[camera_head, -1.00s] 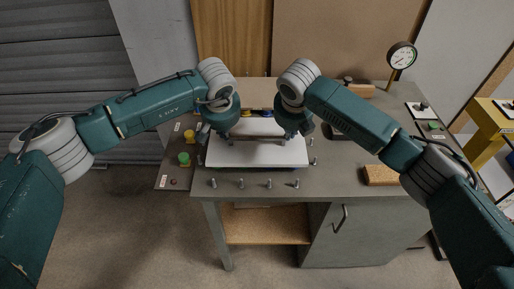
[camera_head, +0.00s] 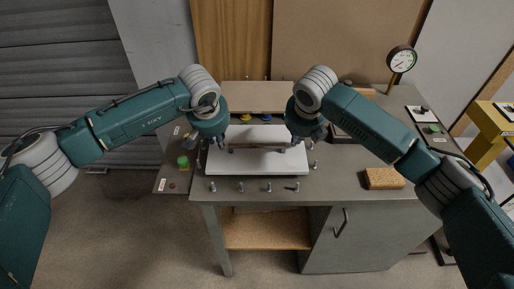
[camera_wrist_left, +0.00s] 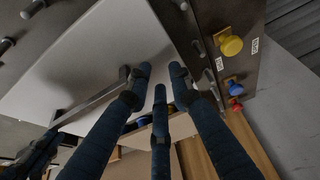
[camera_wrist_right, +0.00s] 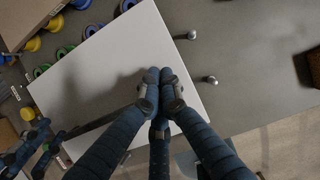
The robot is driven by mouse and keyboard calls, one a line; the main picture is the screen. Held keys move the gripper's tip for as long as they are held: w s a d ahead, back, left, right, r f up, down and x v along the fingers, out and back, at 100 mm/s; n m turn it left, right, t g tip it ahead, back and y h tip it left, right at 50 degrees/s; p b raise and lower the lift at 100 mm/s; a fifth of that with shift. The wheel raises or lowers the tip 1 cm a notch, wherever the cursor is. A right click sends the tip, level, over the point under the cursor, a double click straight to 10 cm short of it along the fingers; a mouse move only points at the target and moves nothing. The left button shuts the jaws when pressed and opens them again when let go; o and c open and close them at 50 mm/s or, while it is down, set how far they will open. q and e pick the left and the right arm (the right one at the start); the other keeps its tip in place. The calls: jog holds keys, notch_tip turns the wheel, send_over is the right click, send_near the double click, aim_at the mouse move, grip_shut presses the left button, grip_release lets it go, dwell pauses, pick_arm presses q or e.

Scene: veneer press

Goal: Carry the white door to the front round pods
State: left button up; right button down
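The white door (camera_head: 258,169) lies flat on the workbench, with a bar handle (camera_head: 258,150) across its top. The door also shows in the left wrist view (camera_wrist_left: 95,48) and the right wrist view (camera_wrist_right: 112,50). My left gripper (camera_head: 216,142) is open and empty beside the handle's left end, over the door's left edge.
Several metal pegs (camera_head: 240,187) stand along the bench front and beside the door. A cork block (camera_head: 384,178) lies to the right. A gauge (camera_head: 401,59) stands at the back right. A green button (camera_head: 183,161) is on the left panel. The bench right of the door is fairly clear.

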jog(key=c, duration=2.5)
grip_release()
jog(key=shift+f, duration=0.1)
pick_arm(q)
jog(key=shift+a, duration=0.1)
pick_arm(e)
jog(key=o, duration=0.5)
jog(key=shift+d, duration=0.1)
pick_arm(q)
jog(key=v, duration=1.2)
pick_arm(e)
jog(key=v, duration=1.2)
pick_arm(q)
jog(key=shift+f, duration=0.15)
